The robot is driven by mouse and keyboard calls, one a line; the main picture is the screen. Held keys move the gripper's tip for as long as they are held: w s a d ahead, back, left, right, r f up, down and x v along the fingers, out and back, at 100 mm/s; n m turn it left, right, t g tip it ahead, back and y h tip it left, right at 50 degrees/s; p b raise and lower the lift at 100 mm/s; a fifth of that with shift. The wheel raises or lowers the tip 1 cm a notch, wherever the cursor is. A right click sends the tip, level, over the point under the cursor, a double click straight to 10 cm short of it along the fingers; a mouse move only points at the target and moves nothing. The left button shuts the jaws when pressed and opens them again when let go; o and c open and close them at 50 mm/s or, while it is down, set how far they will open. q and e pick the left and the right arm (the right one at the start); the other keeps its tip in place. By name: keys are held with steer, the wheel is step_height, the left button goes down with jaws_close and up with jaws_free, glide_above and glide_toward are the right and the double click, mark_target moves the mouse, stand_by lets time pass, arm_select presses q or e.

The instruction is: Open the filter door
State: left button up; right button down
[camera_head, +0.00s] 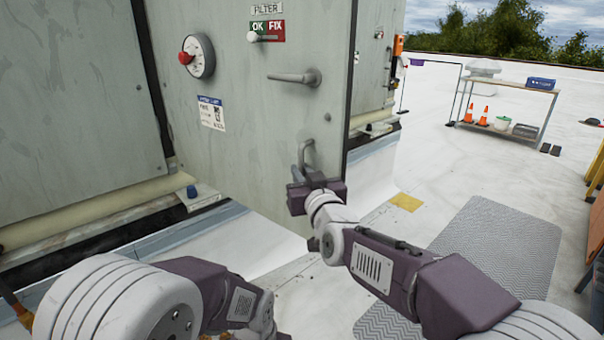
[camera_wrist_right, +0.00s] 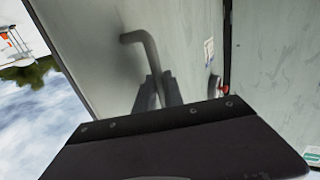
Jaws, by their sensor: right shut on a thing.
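The filter door (camera_head: 235,100) is a grey-green panel under a FILTER label (camera_head: 262,9). It looks shut or nearly so; I cannot tell for sure. A lever handle (camera_head: 295,78) sticks out level near its right edge. A curved grey pull handle (camera_head: 307,153) sits lower down, and it also shows in the right wrist view (camera_wrist_right: 140,38). My right gripper (camera_head: 303,176) is shut on the pull handle, with its fingers (camera_wrist_right: 157,90) around the lower part. My left arm shows at the bottom left, but its fingertips are out of sight.
A gauge with a red knob (camera_head: 198,57) and an OK/FIX switch (camera_head: 254,37) are on the panel. A small blue knob (camera_head: 192,191) sits on the ledge at left. A grey mat (camera_head: 490,255) and open white roof lie to the right. A shelf (camera_head: 508,88) stands far back.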

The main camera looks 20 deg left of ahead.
steer(key=c, duration=1.6)
jaws_free()
steer(key=shift+r, duration=0.25)
steer(key=shift+o, duration=0.7)
steer(key=shift+a+f, duration=0.1)
steer(key=shift+a, duration=0.1)
steer(key=shift+d, duration=0.1)
steer(key=shift+s+d+f, duration=0.1)
steer(key=shift+s+d, duration=0.05)
steer(key=shift+s, duration=0.05)
steer(key=v, duration=0.8)
steer(key=shift+s, duration=0.25)
steer(key=shift+d, duration=0.1)
